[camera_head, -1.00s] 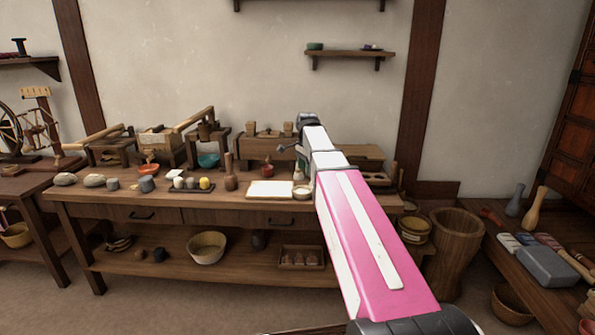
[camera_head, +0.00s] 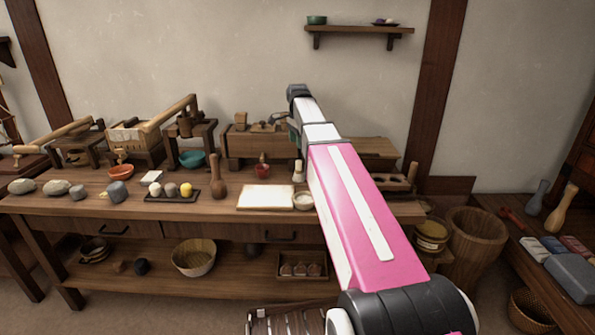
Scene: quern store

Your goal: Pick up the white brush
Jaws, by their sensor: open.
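My arm reaches up and forward over the workbench (camera_head: 130,205). My gripper (camera_head: 278,119) shows only as a small dark grey part at the arm's far end, in front of the wooden boxes at the back; it looks open, with nothing seen in it. I cannot make out a white brush for certain. A small pale upright item (camera_head: 298,171) stands beside the white board (camera_head: 265,197), below the gripper in the picture; its kind is too small to tell. My arm hides part of the bench's right side.
The bench holds stones (camera_head: 57,188), an orange bowl (camera_head: 120,171), a dark tray (camera_head: 170,197), a wooden pestle (camera_head: 217,178) and wooden presses (camera_head: 189,140). A large wooden mortar (camera_head: 474,240) stands right. A slatted item (camera_head: 287,319) lies low in front.

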